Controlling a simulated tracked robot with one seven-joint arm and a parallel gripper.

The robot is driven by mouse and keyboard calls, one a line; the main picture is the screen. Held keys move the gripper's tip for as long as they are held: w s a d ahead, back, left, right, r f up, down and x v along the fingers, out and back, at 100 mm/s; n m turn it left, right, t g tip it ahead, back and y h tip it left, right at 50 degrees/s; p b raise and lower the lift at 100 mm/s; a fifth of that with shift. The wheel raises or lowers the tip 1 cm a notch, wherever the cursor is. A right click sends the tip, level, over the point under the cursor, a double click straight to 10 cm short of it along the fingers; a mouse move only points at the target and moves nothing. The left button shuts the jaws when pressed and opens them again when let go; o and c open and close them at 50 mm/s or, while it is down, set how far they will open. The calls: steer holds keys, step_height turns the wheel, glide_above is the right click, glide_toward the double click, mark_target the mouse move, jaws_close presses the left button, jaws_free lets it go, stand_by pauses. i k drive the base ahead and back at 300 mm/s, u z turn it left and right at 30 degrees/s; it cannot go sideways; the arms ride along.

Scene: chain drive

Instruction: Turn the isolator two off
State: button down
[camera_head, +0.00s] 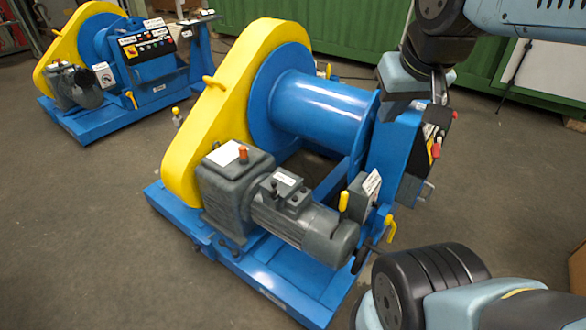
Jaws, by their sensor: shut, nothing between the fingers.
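A grey box with a white label (366,192) stands on the near winch's frame, beside the motor. It may be an isolator, but its label is too small to read. A yellow lever (344,202) is at its left side. A small pale box with a dark knob (104,75) sits on the far winch; it also looks like a switch. I cannot tell which is isolator two, or its setting. My gripper (438,88) is at the upper right, above the near winch's control panel (432,145). It is shut and empty, apart from both boxes. It partly hides the panel.
The near blue winch drum (318,105) has a yellow chain guard (215,110) and a grey motor (300,222). Open floor (500,190) lies to the right.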

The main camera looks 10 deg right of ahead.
mark_target(436, 149)
steer(key=u, duration=1)
steer(key=k, duration=1.05)
steer(key=z, duration=0.9)
steer(key=i, duration=1)
steer(key=u, duration=0.05)
